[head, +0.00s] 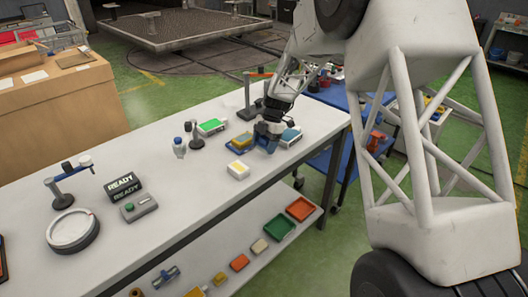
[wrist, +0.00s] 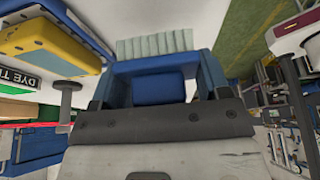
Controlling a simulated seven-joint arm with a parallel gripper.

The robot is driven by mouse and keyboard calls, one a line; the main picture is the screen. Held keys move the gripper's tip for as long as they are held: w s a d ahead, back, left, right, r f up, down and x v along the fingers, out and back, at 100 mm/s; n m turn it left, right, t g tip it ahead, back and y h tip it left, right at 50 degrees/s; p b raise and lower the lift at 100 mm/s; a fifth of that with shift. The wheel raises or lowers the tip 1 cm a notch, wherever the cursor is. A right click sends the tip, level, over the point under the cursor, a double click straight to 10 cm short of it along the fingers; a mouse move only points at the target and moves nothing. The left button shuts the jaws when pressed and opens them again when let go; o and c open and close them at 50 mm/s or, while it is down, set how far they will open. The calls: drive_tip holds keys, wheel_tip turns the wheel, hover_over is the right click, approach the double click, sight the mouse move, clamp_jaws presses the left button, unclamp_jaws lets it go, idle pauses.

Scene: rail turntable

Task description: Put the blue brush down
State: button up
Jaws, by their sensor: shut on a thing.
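My gripper (head: 267,139) is low over the far right part of the white table, between a blue-and-yellow block and a white tray with a teal top. In the wrist view the gripper (wrist: 152,85) is shut on the blue brush (wrist: 146,91). The brush's pale bristles (wrist: 158,45) stick out beyond the fingers. In the head view the brush is mostly hidden by the gripper, and I cannot tell whether it touches the table.
The blue-and-yellow block (head: 241,141) is close on the left, the teal-topped tray (head: 290,137) close on the right. A white-and-yellow block (head: 238,170) lies nearer the front edge. A green-topped tray (head: 211,127) and a dark stand (head: 196,140) are farther left. The table's middle is fairly clear.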

sight(264, 151)
drive_tip(key=shift+f, duration=1.75)
drive_tip(key=shift+f, duration=0.1)
drive_tip(key=o, duration=0.9)
drive_tip(key=v, duration=1.2)
